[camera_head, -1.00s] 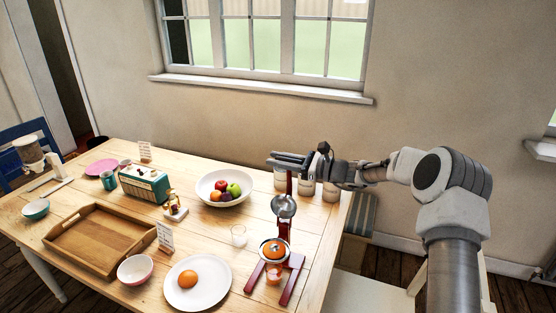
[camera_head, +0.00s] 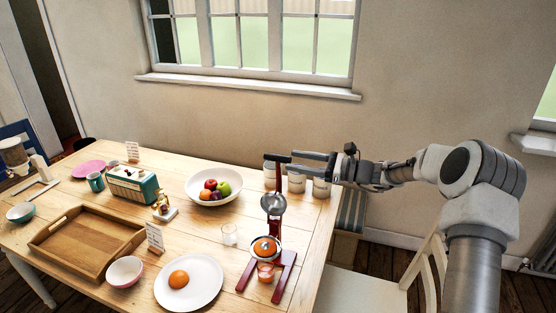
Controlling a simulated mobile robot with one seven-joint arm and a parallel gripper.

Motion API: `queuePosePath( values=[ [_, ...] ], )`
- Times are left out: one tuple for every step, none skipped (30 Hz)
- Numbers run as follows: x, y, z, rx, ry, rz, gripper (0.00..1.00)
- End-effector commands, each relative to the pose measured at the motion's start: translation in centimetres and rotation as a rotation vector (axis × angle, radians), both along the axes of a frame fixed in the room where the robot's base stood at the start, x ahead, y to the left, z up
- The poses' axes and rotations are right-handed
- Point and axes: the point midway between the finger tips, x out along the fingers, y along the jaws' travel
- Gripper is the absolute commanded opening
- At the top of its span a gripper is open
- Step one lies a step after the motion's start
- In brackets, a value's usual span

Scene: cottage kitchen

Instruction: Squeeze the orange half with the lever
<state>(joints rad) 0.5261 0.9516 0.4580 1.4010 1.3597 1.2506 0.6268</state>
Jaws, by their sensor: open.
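The red juicer press (camera_head: 250,277) stands near the table's right front edge. An orange half (camera_head: 264,247) sits in its cup, and a metal dome (camera_head: 273,203) hangs above, apart from it. A small glass (camera_head: 265,269) under the cup shows orange colour; I cannot tell if it holds juice. The lever's dark handle (camera_head: 277,158) is at the top of the press, with the lever raised. My gripper (camera_head: 304,159) is open and empty just right of the handle. Its fingers point left, and I cannot tell whether they touch the handle.
A white plate (camera_head: 205,290) with an orange (camera_head: 179,279), a pink bowl (camera_head: 124,271) and a clear glass (camera_head: 229,235) stand left of the press. A fruit bowl (camera_head: 202,198) and pale canisters (camera_head: 320,189) are behind. A wooden tray (camera_head: 75,247) lies further left.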

Motion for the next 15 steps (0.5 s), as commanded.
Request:
queuePosePath(
  values=[
    [-0.4,-1.4,-0.1,-0.001,0.0,-0.003,0.57],
    [-0.7,-2.1,-0.1,-0.001,0.0,-0.003,0.57],
    [-1.0,-2.9,-0.1,-0.001,0.001,-0.004,0.57],
    [-1.2,-3.5,-0.1,0.0,0.0,-0.003,0.57],
    [-1.4,-4.1,-0.1,-0.001,0.0,-0.003,0.57],
    [-1.7,-4.8,-0.1,-0.001,0.0,-0.003,0.57],
    [-1.9,-5.3,-0.1,-0.001,-0.001,-0.002,0.57],
    [-2.0,-5.7,-0.1,-0.001,-0.001,-0.002,0.57],
    [-2.2,-6.2,-0.1,-0.001,-0.001,-0.002,0.57],
    [-2.3,-6.5,0.0,-0.001,-0.001,-0.002,0.57],
    [-2.4,-6.8,0.0,0.0,-0.001,-0.001,0.57],
    [-2.6,-7.1,0.0,0.0,-0.001,0.0,0.57],
    [-2.6,-7.3,0.0,-0.001,-0.001,0.001,0.57],
    [-2.7,-7.4,0.0,-0.001,-0.001,0.001,0.57],
    [-2.7,-7.5,0.0,-0.001,-0.001,0.001,0.57]
  ],
)
